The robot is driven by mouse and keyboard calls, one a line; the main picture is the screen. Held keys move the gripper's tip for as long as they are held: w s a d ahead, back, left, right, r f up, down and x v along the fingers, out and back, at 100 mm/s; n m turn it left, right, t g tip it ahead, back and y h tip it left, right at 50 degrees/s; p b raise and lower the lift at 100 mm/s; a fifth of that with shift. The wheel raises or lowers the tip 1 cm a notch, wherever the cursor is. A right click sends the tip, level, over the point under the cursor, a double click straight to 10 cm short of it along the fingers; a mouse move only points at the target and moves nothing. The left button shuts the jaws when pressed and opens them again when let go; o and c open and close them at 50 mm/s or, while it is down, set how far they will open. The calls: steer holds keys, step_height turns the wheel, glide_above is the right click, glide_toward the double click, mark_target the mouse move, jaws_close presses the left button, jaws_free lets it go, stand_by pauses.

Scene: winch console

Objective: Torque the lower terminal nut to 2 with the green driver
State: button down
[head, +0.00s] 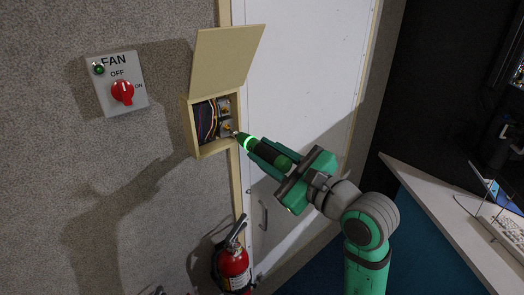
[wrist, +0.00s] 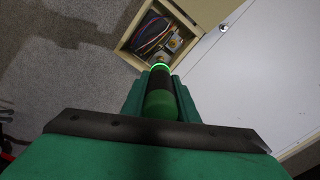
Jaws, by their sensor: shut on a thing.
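The green driver (head: 268,154) has a black band and a glowing green ring. My gripper (head: 262,152) is shut on it and points it up and left at an open beige terminal box (head: 221,148). The driver also shows in the wrist view (wrist: 160,105), between the fingers. The upper terminal (head: 224,106) and the lower terminal nut (head: 226,127) sit at the right inside the box, beside several coloured wires (head: 207,119). The driver's tip is close to the lower nut; I cannot tell whether they touch. In the wrist view the driver hides part of the lower terminal.
The box's lid (head: 226,58) stands open above it. A fan switch panel (head: 117,84) with a red knob is on the wall at left. A fire extinguisher (head: 233,267) hangs below. A white door (head: 300,80) is behind my arm, and a desk (head: 450,220) stands at right.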

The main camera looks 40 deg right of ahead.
mark_target(288, 167)
steer(key=shift+s+d, duration=0.15)
steer(key=shift+s, duration=2.05)
stand_by(0.7)
